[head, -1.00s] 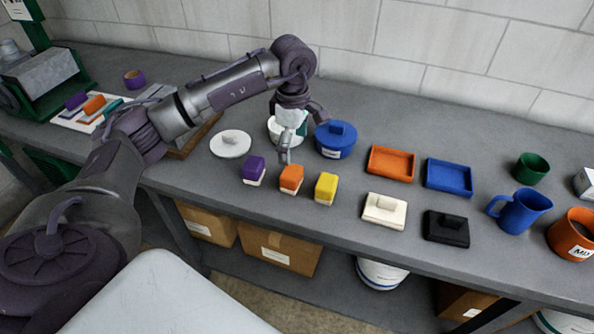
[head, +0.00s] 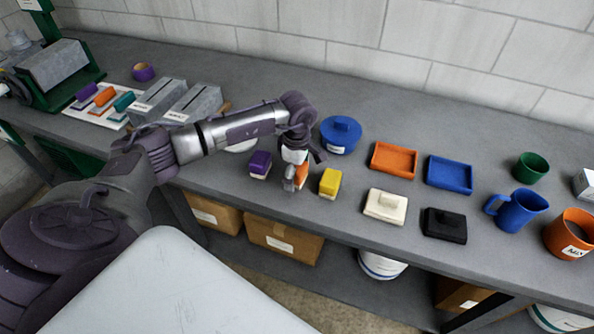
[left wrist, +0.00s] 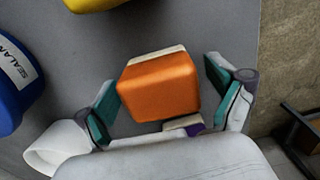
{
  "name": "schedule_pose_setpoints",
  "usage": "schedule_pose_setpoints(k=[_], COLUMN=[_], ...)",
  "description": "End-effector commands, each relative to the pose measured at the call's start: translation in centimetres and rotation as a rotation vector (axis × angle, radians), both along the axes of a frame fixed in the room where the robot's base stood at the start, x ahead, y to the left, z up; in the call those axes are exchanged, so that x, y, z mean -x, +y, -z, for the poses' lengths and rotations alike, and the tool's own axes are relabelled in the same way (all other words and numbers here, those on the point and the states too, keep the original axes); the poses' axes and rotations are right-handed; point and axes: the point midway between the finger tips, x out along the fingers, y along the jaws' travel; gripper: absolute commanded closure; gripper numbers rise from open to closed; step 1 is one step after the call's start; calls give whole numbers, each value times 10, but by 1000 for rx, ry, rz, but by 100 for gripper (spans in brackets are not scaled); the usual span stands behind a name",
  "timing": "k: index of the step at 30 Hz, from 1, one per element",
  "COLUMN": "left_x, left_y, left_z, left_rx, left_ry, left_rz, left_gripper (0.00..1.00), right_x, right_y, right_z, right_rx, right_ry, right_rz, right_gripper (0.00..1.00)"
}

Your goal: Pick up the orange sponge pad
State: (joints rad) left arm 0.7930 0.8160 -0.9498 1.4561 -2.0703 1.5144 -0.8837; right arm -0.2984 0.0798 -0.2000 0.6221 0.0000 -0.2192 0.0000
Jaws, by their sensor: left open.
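The orange sponge pad (left wrist: 160,88) has a pale base and sits on the grey bench. In the left wrist view it lies between the two teal-padded fingers of my left gripper (left wrist: 172,100), with a gap to the right finger; the left finger is close to it. In the head view the sponge pad (head: 302,174) is mostly hidden behind my left gripper (head: 295,180), which is low over it, pointing down and open. My right gripper is not in view.
A purple pad (head: 260,164) stands left of the gripper and a yellow pad (head: 330,182) right of it, both close. A blue lidded pot (head: 340,134) is behind. Orange (head: 393,160) and blue (head: 449,175) trays lie to the right. The bench's front edge is near.

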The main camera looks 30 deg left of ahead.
Motion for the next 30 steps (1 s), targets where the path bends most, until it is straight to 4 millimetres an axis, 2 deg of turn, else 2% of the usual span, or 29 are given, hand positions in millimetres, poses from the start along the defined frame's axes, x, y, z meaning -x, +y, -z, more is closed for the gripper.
schedule_pose_setpoints(k=[3,4,15,25,30], left_x=[0,0,0,0,-1], left_y=[0,0,0,0,0], left_z=[0,0,0,-3,-18], left_rx=[0,0,0,1,0], left_ry=[0,0,0,-1,-4], left_rz=[0,0,0,0,0], left_gripper=[6,10,71,72,72], right_x=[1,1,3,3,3], right_y=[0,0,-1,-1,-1], right_z=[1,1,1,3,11], right_rx=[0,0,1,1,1], right_ry=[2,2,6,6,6], right_rz=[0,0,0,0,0], right_gripper=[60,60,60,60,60])
